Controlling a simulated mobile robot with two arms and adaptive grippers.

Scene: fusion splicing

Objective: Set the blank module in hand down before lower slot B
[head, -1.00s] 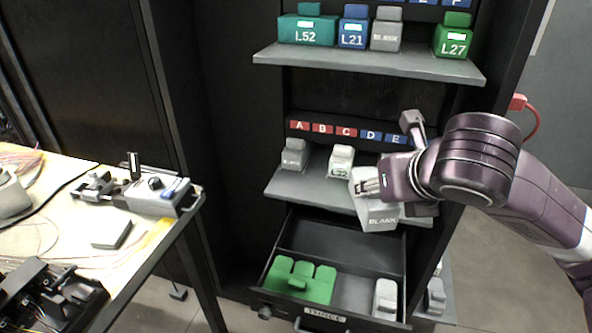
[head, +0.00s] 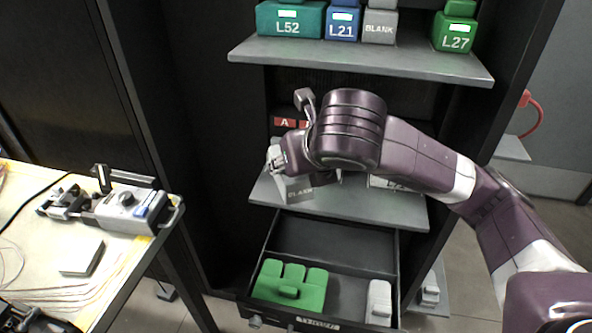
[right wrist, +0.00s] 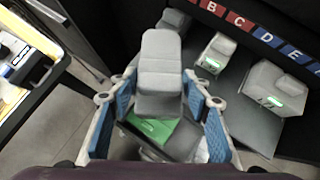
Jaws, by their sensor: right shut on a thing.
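My right gripper (right wrist: 158,115) is shut on the grey blank module (right wrist: 162,65), which stands between its blue-padded fingers in the right wrist view. In the head view the blank module (head: 299,191) hangs tilted at the left part of the lower shelf (head: 372,208); my right gripper (head: 277,161) and arm partly cover it. I cannot tell whether it touches the shelf. The label strip shows B (right wrist: 212,7) and C (right wrist: 237,20); most of the strip is hidden behind my arm in the head view. My left gripper is not in view.
In the right wrist view, a grey module (right wrist: 173,20) sits behind the held one, a pale module (right wrist: 218,50) near B and C, and a larger module (right wrist: 275,85) near D and E. Below is an open drawer with green modules (head: 290,285) and a white module (head: 379,302).

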